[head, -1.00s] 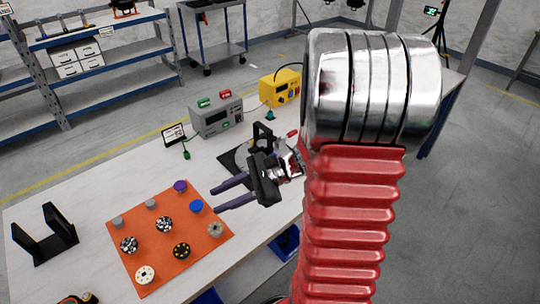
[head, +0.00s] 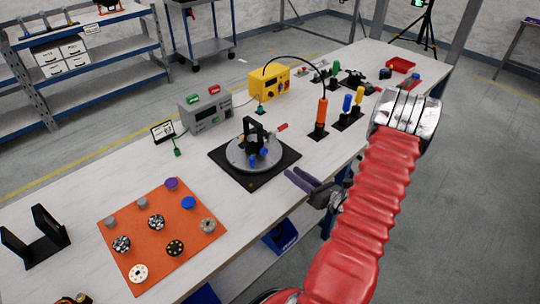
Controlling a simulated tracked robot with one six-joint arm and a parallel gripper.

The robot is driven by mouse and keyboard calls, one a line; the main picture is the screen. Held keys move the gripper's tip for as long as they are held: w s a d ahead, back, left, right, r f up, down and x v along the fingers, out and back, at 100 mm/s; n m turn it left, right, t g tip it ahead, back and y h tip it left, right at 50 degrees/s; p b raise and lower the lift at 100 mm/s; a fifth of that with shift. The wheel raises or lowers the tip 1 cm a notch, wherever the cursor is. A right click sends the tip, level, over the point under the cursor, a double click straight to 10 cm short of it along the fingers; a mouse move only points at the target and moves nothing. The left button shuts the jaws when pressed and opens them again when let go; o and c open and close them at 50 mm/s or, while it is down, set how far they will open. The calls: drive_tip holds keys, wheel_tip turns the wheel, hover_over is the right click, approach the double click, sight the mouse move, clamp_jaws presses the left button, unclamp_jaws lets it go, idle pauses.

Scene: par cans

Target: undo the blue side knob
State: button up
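A round grey fixture (head: 238,157) with a black upright bracket (head: 256,133) stands on a black square base plate (head: 225,168) on the table. Two small blue knobs show on its near side, one on the left (head: 253,161) and one on the right (head: 265,153). I cannot tell from here how tight they are. A red-tipped handle (head: 282,127) sticks out at its right. My gripper (head: 292,174) has dark purple fingers, which are apart with nothing visible between them. It is to the right of the base plate, near the table's front edge, clear of the knobs.
An orange mat (head: 140,231) with several discs and knobs, one blue (head: 188,203), lies at left. Behind the fixture are a grey power supply (head: 206,113) and a yellow box (head: 268,84). An orange-handled tool (head: 321,115) stands to the right.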

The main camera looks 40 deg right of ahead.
sight(266, 152)
drive_tip(key=shift+s+d+f, duration=0.1)
drive_tip(key=shift+d+f, duration=0.05)
drive_tip(key=shift+d, duration=0.05)
drive_tip(key=w, duration=1.4)
drive_tip(key=shift+a, duration=0.3)
drive_tip(key=shift+s, duration=0.1)
drive_tip(key=c, duration=0.7)
drive_tip(key=shift+d, duration=0.2)
drive_tip(key=shift+c, duration=0.3)
drive_tip(key=shift+a, duration=0.15)
drive_tip(key=shift+c, duration=0.2)
